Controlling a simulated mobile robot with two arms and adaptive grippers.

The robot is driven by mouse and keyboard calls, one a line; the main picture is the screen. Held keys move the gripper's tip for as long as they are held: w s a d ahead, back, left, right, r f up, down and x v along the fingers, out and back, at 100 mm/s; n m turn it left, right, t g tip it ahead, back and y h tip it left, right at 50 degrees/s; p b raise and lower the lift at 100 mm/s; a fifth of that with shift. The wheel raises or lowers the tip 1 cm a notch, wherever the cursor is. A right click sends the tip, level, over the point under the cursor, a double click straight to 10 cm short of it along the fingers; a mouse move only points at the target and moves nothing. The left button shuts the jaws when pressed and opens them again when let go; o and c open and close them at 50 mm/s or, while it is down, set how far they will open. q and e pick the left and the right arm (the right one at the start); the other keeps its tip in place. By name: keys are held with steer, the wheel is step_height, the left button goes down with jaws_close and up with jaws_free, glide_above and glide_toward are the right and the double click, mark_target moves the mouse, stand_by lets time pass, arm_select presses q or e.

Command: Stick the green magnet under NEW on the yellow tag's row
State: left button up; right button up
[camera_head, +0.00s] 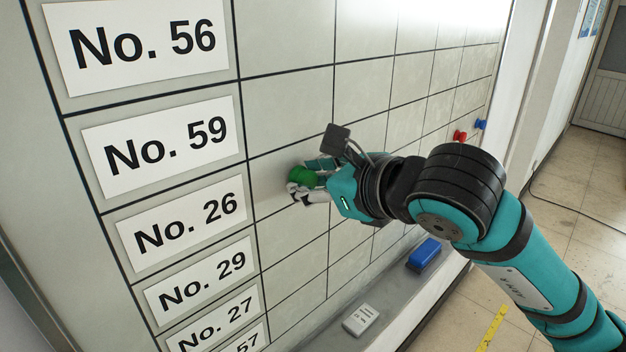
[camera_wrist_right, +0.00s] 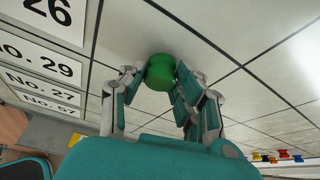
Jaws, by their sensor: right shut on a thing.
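The green magnet (camera_head: 302,176) is between the fingers of my right gripper (camera_head: 308,180), which is shut on it. It appears in front of the first blank column, level with the No. 26 label (camera_head: 182,221). In the right wrist view, the green magnet (camera_wrist_right: 160,73) sits between the fingertips, close to the board face; I cannot tell if it touches. The whiteboard grid (camera_head: 285,65) fills the left and middle of the head view. No NEW heading and no yellow tag show. My left gripper is not in view.
A blue eraser (camera_head: 424,254) and a white box (camera_head: 360,319) lie on the ledge (camera_head: 395,300) below the board. The cells around my right gripper are clear.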

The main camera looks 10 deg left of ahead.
steer(key=shift+w+a, duration=0.15)
steer(key=o, duration=1.2)
